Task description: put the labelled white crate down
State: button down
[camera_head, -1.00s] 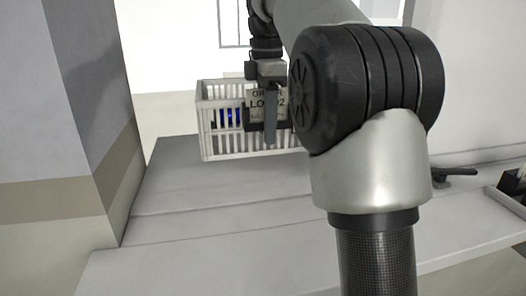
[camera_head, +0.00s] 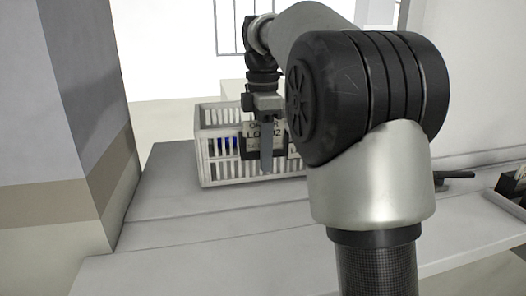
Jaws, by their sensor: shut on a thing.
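The white slatted crate (camera_head: 228,176) is in the middle left of the head view, low over or on the grey table (camera_head: 175,207); I cannot tell whether its base touches. It looks level. A label with dark lettering (camera_head: 255,131) is on its near side, partly covered by my gripper. Something blue (camera_head: 228,141) shows through the slats. My gripper (camera_head: 266,160) points down at the crate's near wall and is shut on it. My own arm hides the crate's right end.
A grey pillar (camera_head: 85,110) stands left of the table. The table front and left of the crate is bare. A dark lever-like thing (camera_head: 455,175) and a dark tray with small items (camera_head: 510,188) lie at the right.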

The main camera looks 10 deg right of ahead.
jog(key=c, duration=1.1)
grip_release()
